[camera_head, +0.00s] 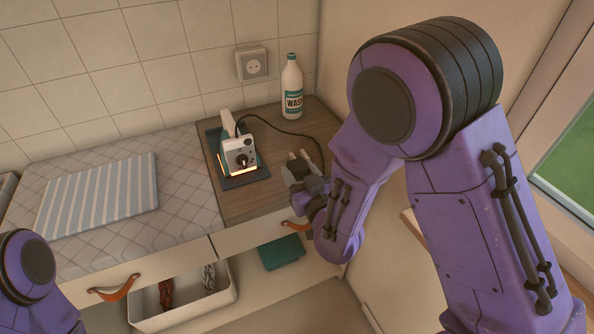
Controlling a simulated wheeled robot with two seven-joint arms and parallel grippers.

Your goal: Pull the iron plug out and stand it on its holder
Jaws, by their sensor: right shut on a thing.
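The white and teal iron (239,153) is on a dark flat holder (248,181) on the wooden counter, with an orange glow along its lower edge. Its black cord (285,133) curves right across the counter and down to my right gripper. The wall socket (252,65) has nothing plugged in. My right gripper (298,160) is low over the counter, right of the iron and apart from it. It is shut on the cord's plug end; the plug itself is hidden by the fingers. My left gripper is out of view; only part of my left arm shows at lower left.
A white wash bottle (292,88) stands at the back of the counter. A striped folded cloth (98,192) lies on the checked pad (185,185) at left. Below are leather pulls (114,289), an open bin (190,310) and a teal folded item (281,252).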

